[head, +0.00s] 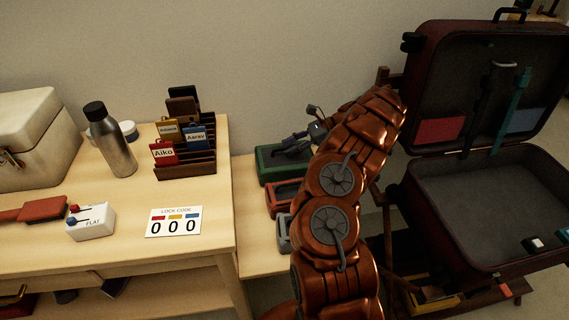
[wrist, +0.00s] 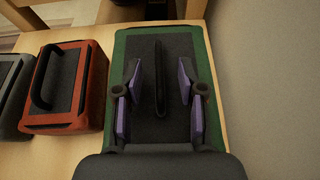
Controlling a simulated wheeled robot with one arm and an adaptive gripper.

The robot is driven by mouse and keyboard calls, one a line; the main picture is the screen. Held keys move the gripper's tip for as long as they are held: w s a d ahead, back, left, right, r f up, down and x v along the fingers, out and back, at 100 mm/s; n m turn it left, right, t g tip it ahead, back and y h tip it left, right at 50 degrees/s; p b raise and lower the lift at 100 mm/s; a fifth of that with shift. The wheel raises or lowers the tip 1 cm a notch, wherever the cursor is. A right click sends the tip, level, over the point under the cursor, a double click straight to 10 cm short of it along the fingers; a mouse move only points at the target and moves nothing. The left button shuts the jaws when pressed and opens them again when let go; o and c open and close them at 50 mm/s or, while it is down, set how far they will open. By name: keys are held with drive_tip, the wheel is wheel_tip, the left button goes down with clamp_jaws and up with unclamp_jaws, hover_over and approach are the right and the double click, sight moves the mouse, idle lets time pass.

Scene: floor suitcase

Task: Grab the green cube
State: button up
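The green cube shows as a green box with a dark top and a black bar handle. In the wrist view the green box (wrist: 140,45) fills the middle, with its handle (wrist: 158,65) upright in the picture. My gripper (wrist: 159,88) is open above the box top, one purple-padded finger on each side of the handle, with gaps on both sides. In the head view the green box (head: 268,167) sits on the lower wooden bench. My gripper (head: 303,138) is over it, and my arm hides part of its right side.
A red box (head: 283,197) and a grey box (head: 283,234) stand in front of the green one. The wall is close behind. A table (head: 215,240) with a bottle (head: 112,140) and card rack (head: 187,150) is left; an open suitcase (head: 480,205) is right.

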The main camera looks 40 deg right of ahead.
drive_tip(key=shift+x, duration=1.2)
clamp_jaws()
